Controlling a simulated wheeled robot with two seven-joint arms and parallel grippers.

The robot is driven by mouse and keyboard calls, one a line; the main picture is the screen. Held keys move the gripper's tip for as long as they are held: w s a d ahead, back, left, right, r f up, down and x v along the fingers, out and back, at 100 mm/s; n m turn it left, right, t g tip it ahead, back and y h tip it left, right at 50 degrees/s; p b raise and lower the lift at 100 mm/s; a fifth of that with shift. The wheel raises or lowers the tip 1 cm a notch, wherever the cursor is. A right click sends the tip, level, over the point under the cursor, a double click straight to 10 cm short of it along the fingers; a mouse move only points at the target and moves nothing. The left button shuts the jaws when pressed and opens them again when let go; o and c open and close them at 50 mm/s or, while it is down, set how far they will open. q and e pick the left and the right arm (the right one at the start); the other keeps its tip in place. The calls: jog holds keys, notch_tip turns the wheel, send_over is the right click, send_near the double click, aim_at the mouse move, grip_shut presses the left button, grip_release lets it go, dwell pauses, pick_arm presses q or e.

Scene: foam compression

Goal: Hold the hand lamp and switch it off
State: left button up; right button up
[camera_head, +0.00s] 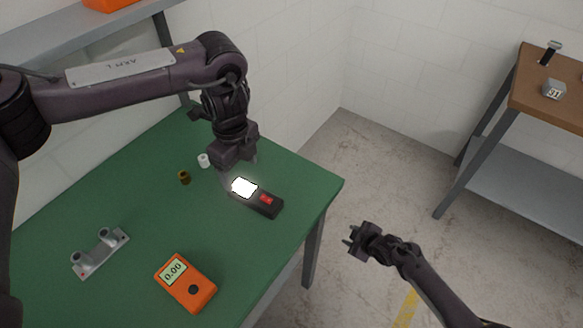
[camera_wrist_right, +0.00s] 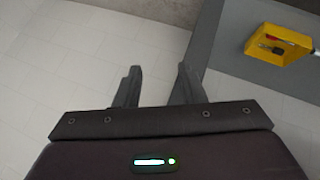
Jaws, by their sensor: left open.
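The hand lamp (camera_head: 268,206) lies on the green table (camera_head: 120,220) near its right corner. It is a black bar with a bright white lit panel at its left end and a red switch (camera_head: 266,199) near its right end. My left gripper (camera_head: 228,172) is open just above and behind the lit end; its fingertips are partly lost in the glow, and I cannot tell if they touch the lamp. My right gripper (camera_head: 350,241) is over the floor, clear of the table. In the right wrist view (camera_wrist_right: 158,85) its two fingers stand apart with nothing between them.
An orange meter (camera_head: 186,284) reading 0.00 lies at the table's front. A grey bracket (camera_head: 100,252) is at the left. A white cylinder (camera_head: 203,160) and a brass piece (camera_head: 184,178) stand near my left gripper. A yellow bin (camera_wrist_right: 277,46) shows in the right wrist view.

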aim_at(244, 188)
jog(key=w+a+r+n+t+y, duration=0.1)
jog(key=w+a+r+n+y, duration=0.15)
jog(key=w+r+n, duration=0.85)
jog(key=w+a+r+n+y, duration=0.1)
jog(key=w+a+r+n, duration=0.15)
jog(key=r, duration=0.95)
jog(key=w+a+r+n+y, duration=0.1)
jog(key=w+a+r+n, duration=0.2)
jog(key=r, duration=1)
jog(key=s+a+r+n+g, duration=0.4)
jog(key=s+a+r+n, duration=0.3)
jog(key=n, duration=0.6)
pick_arm(q)
jog(key=shift+f, duration=0.2)
notch_tip(244, 188, down, 7)
jog(key=shift+f, duration=0.2)
pick_arm(e)
jog(key=s+a+f+n+g+h, duration=0.1)
jog(key=s+a+f+n+g, duration=0.1)
jog(key=s+n, duration=0.5)
jog(key=s+a+f+n+g+h, duration=0.2)
jog(key=s+n, duration=0.5)
jog(key=shift+f+g, duration=0.15)
jog(key=shift+g, duration=0.25)
